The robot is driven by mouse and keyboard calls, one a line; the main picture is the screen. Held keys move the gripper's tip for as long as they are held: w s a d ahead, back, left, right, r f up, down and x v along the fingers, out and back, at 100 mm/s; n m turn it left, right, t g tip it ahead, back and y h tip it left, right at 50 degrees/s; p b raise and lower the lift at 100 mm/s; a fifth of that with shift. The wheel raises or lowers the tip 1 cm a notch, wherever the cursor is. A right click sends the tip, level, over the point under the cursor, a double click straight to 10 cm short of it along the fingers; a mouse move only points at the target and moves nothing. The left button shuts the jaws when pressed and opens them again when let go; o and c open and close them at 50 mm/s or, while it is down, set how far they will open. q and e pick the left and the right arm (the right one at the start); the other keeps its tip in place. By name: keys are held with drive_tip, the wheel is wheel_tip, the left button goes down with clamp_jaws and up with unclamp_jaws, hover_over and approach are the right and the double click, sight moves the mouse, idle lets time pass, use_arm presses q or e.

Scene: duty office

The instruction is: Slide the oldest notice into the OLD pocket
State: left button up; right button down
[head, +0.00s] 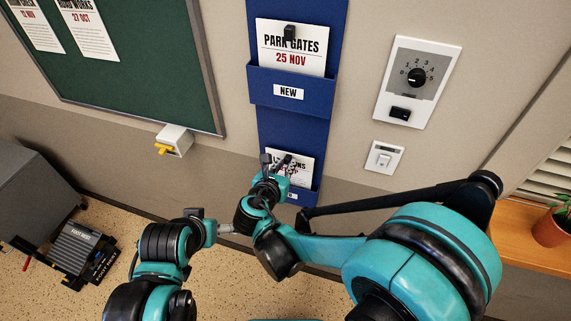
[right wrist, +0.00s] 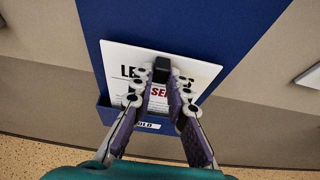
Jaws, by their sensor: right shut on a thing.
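The notice (right wrist: 118,56) is a white sheet with black and red print and a black block near its top. It stands at the lower blue pocket (right wrist: 108,114), labelled OLD in the right wrist view; its lower edge appears to be behind the pocket front. My right gripper (right wrist: 160,80) is shut on the notice's black block, and its fingers cover much of the print. In the head view the notice (head: 304,163) is partly hidden by my right gripper (head: 277,163). My left arm is at lower left in the head view; its gripper (head: 222,228) shows unclearly.
Above, the NEW pocket (head: 262,89) holds the PARK GATES notice (head: 274,48), dated 25 NOV. A green board (head: 140,60) with further notices hangs at left. A dial panel (head: 432,75) and a switch (head: 384,158) are at right. A plant pot (head: 550,228) stands on the sill.

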wheel_tip(320, 180, down, 2)
drive_tip(key=shift+f+b, duration=0.1)
drive_tip(key=shift+b, duration=0.8)
drive_tip(key=c, duration=1.4)
unclamp_jaws()
